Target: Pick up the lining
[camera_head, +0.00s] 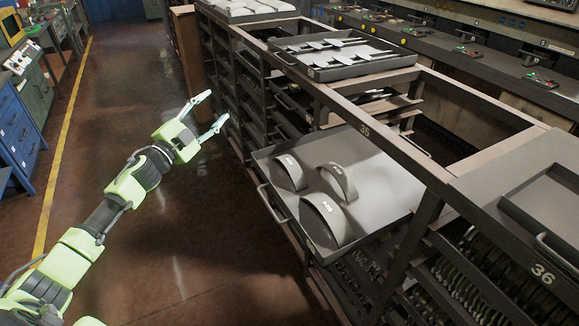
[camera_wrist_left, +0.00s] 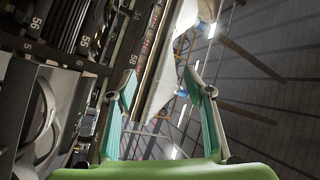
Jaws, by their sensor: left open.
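Several grey curved linings with small white labels stand in an open grey drawer tray (camera_head: 385,195) on the shelf rack. One lining (camera_head: 291,172) is at the back left, one (camera_head: 338,182) is to its right, and a larger one (camera_head: 323,218) is nearest the front. My left gripper (camera_head: 208,112) is open and empty above the aisle, left of the tray and apart from it. In the left wrist view its two fingers (camera_wrist_left: 160,105) are spread with nothing between them. My right gripper is not in view.
Another tray (camera_head: 350,68) with flat grey parts sits farther back on the rack (camera_head: 430,165). Blue cabinets (camera_head: 15,130) stand at the far left. The aisle floor (camera_head: 190,240) is clear.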

